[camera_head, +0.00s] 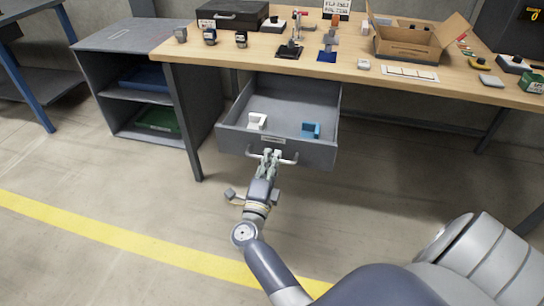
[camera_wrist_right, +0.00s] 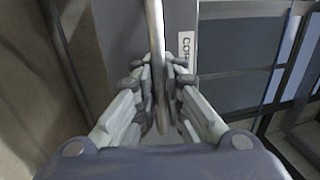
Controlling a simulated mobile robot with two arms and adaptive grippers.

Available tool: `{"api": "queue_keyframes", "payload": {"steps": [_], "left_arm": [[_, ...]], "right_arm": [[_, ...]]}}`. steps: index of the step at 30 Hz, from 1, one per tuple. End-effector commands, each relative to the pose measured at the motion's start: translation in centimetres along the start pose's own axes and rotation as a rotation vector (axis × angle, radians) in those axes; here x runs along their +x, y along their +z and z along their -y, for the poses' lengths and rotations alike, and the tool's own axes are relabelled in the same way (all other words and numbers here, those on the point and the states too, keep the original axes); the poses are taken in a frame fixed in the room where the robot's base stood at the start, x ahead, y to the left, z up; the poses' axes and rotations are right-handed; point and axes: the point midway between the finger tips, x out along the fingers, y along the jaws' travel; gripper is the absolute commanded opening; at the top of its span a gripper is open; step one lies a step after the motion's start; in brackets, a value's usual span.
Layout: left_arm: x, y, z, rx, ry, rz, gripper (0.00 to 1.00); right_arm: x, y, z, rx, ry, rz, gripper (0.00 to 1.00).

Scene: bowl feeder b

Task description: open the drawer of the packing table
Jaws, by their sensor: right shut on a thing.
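The grey drawer (camera_head: 240,138) of the packing table (camera_head: 195,58) is pulled out in the head view. A white part (camera_head: 257,121) and a blue part (camera_head: 310,130) lie inside it. My right gripper (camera_head: 270,155) is at the front of the drawer, shut on the light bar handle (camera_head: 289,161). In the right wrist view the handle (camera_wrist_right: 155,45) runs between the two fingers of my right gripper (camera_wrist_right: 158,95), with a label (camera_wrist_right: 186,45) on the drawer front beside it. My left gripper is not in view.
An open cardboard box (camera_head: 405,45), a black case (camera_head: 232,14) and several small devices stand on the wooden tabletop. A grey shelf unit (camera_head: 120,38) with a blue bin (camera_head: 145,77) and a green bin (camera_head: 158,119) stands left of the drawer. The floor in front is clear.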

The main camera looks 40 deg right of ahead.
Motion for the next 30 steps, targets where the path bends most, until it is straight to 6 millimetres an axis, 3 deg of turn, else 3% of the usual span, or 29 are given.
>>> {"api": "queue_keyframes", "payload": {"steps": [5,6,8,20,30], "left_arm": [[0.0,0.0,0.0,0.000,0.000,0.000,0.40],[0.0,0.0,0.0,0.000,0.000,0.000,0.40],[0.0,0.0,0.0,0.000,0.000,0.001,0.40],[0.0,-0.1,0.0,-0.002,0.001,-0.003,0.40],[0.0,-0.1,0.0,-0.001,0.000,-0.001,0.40]], "right_arm": [[-0.1,0.0,-0.2,0.000,0.004,0.001,0.00],[-0.1,0.0,-0.2,0.000,0.004,0.001,0.16],[-0.1,0.0,-0.2,0.000,0.004,0.001,0.29],[-0.3,0.0,-0.1,0.000,0.003,0.000,0.29],[-5.2,0.0,-0.3,0.001,0.010,0.001,0.29]]}}
